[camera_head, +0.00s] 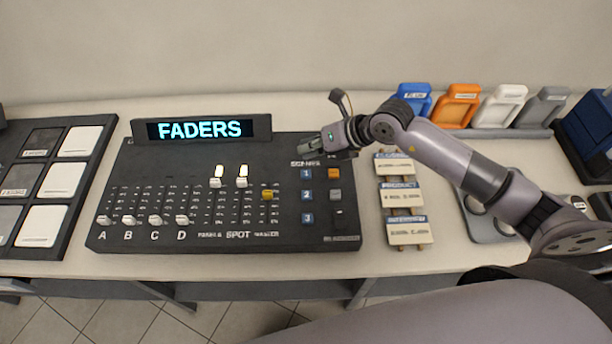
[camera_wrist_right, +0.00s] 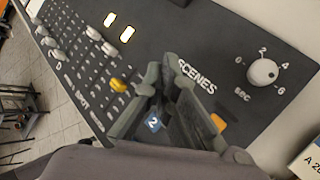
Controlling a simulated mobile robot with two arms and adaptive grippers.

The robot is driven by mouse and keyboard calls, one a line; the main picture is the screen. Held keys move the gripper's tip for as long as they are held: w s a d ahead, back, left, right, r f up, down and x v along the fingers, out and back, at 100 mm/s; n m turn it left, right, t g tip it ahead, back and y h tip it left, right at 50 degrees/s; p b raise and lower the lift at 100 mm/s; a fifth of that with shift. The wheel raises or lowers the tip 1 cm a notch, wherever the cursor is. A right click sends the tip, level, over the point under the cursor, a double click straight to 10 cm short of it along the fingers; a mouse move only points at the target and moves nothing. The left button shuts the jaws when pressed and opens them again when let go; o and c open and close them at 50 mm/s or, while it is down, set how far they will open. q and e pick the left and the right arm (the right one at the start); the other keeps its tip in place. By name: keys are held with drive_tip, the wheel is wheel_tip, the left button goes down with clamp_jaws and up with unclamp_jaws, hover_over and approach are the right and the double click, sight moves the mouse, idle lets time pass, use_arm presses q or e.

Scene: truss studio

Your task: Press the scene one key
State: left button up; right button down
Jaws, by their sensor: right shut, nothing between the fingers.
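The dark control console (camera_head: 200,175) stands on the table with a lit display (camera_head: 200,129) reading "FADERS". The scene one key (camera_head: 334,173) is a small orange block beside a blue "1" label (camera_head: 306,173), under the word SCENES. In the right wrist view the orange key (camera_wrist_right: 218,122) is partly hidden by a finger. Below it are a grey scene two key (camera_head: 335,195) and a dark scene three key (camera_head: 338,215). My right gripper (camera_head: 308,145) is shut and empty above the console, up and left of the orange key, apart from it. My left gripper is not in view.
A white knob (camera_wrist_right: 263,72) sits near the console's top. Labelled cards (camera_head: 403,196) lie to the right. Coloured holders (camera_head: 456,105) stand farther back.

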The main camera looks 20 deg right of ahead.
sight(308, 171)
use_arm(q)
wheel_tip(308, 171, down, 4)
drive_tip(key=b, duration=0.3)
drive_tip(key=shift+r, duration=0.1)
use_arm(e)
wheel_tip(308, 171, down, 5)
drive_tip(key=shift+r, duration=0.1)
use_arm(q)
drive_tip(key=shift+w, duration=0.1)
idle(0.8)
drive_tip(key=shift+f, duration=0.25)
use_arm(e)
drive_tip(key=shift+f, duration=0.45)
use_arm(q)
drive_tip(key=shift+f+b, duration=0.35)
drive_tip(key=shift+b, duration=0.25)
use_arm(e)
drive_tip(key=shift+f, duration=0.45)
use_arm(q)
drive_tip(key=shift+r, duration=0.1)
use_arm(e)
drive_tip(key=shift+r, duration=0.15)
use_arm(q)
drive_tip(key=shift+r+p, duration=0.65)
drive_tip(key=shift+p, duration=0.1)
use_arm(e)
drive_tip(key=shift+r, duration=0.75)
